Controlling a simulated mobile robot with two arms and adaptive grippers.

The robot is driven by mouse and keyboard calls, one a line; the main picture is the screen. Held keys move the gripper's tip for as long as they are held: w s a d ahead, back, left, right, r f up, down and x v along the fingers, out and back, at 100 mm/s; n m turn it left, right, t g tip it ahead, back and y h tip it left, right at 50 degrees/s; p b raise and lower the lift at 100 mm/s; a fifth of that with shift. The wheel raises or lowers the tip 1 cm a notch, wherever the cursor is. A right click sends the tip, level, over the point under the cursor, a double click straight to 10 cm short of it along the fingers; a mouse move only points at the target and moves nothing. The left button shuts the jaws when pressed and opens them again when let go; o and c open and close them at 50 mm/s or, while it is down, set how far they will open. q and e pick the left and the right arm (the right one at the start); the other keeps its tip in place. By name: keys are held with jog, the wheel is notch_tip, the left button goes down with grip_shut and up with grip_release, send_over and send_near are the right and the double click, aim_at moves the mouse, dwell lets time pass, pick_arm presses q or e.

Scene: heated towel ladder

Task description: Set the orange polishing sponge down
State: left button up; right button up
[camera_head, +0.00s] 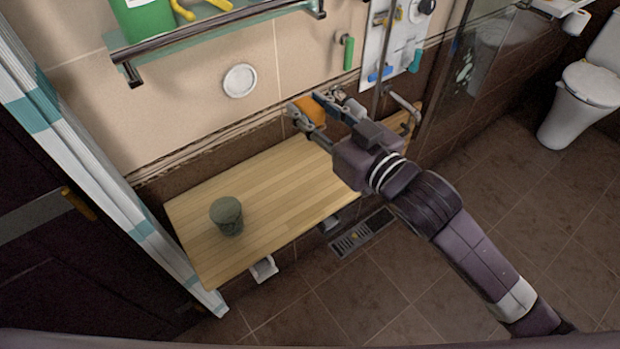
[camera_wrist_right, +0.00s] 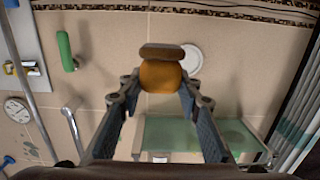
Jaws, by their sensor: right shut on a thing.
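The orange sponge (camera_head: 311,109) is held between the fingertips of my right gripper (camera_head: 307,104), up near the tiled wall at the back of the wooden bench (camera_head: 275,180). In the right wrist view the sponge (camera_wrist_right: 161,77) sits between the two fingers of the gripper (camera_wrist_right: 161,84), with a darker brown layer at its far end. No surface shows touching the sponge. My left gripper is in neither view.
A grey-green lidded jar (camera_head: 229,214) stands on the bench's left part; the bench middle is clear. A glass shelf (camera_head: 205,30) with a green container (camera_head: 145,18) is above. A white disc (camera_head: 239,80), a green handle (camera_head: 348,53) and metal pipes are on the wall.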

notch_tip(320, 180, down, 13)
jog(key=shift+r+b, duration=0.1)
jog(key=shift+b, duration=0.2)
notch_tip(320, 180, down, 5)
jog(key=shift+r, duration=0.15)
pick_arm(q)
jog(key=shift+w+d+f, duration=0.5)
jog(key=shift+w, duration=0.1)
pick_arm(e)
jog(key=shift+f, duration=0.25)
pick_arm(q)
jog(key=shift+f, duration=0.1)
pick_arm(e)
jog(key=shift+f, duration=0.1)
jog(key=o, duration=1.1)
jog(key=shift+c, duration=0.2)
pick_arm(q)
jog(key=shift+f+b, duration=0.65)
jog(key=shift+b, duration=0.3)
pick_arm(e)
jog(key=v, duration=1.2)
